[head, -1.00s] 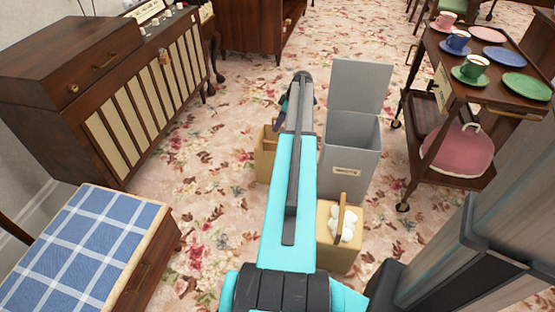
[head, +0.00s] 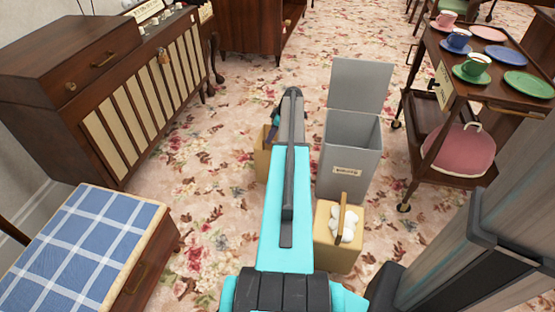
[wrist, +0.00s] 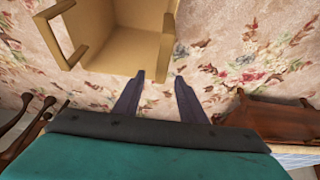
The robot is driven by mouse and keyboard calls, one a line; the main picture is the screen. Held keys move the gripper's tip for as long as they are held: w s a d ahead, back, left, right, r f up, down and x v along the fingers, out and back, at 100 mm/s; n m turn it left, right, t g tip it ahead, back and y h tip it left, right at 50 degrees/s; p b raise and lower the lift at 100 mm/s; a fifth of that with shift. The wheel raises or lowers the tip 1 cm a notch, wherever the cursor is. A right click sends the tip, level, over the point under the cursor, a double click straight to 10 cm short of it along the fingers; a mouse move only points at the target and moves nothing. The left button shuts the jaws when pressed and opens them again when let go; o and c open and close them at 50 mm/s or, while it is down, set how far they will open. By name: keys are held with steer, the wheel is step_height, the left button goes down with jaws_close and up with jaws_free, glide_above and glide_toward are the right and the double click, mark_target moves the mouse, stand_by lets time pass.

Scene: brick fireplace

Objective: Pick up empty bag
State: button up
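The empty tan bag (head: 262,160) stands on the carpet left of the grey bin in the head view, partly hidden by my arm. The wrist view shows the bag (wrist: 118,50) at top, open and with nothing visible inside, a handle bar at its left. In the head view the gripper is mostly hidden behind my arm.
A grey bin (head: 345,160) with its lid raised stands right of the bag. A second tan bag (head: 336,252) with white lumps is nearer. A wooden cabinet (head: 100,90) and a blue checked seat (head: 80,250) are left; a trolley (head: 450,95) with cups is right.

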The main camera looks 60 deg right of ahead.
steer(key=shift+f, duration=0.1)
steer(key=shift+b+x, duration=0.85)
steer(key=shift+x, duration=1.7)
steer(key=shift+a, duration=0.1)
jaws_close()
